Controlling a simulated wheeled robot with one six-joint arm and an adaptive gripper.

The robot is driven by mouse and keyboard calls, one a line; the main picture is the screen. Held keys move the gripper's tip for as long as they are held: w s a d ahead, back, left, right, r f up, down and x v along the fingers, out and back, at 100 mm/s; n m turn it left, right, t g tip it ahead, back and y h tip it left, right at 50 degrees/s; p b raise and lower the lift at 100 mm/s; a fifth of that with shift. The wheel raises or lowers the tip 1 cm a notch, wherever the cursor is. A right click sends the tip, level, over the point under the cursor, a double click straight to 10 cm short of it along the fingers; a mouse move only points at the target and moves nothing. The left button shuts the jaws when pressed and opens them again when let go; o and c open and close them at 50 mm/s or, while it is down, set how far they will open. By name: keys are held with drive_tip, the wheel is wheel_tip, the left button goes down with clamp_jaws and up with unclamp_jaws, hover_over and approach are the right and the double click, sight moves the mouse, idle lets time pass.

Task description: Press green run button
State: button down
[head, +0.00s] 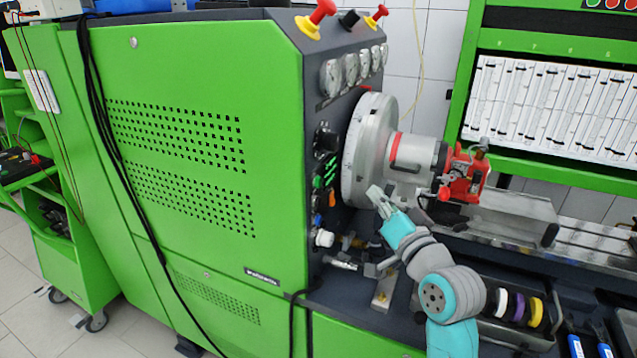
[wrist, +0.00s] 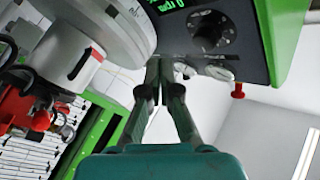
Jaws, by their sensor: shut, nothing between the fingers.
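The green machine's dark side panel (head: 312,118) carries several small green buttons or lit elements (head: 318,184) in a column. I cannot tell which one is the run button. An orange button (head: 332,198) and a white knob (head: 324,238) sit below them. A black dial (wrist: 211,30) and a green digital readout (wrist: 168,5) show there; no green button is clear.
Gauges (head: 330,78) line the panel's top. Black cables hang at the left.

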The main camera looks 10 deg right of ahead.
sight(318, 182)
drive_tip(key=w+a, duration=0.5)
drive_tip(key=a, duration=0.2)
idle(0.6)
drive_tip(key=shift+w+a, duration=0.1)
drive_tip(key=shift+a, duration=0.1)
idle(1.2)
drive_tip(key=shift+w+a, duration=0.2)
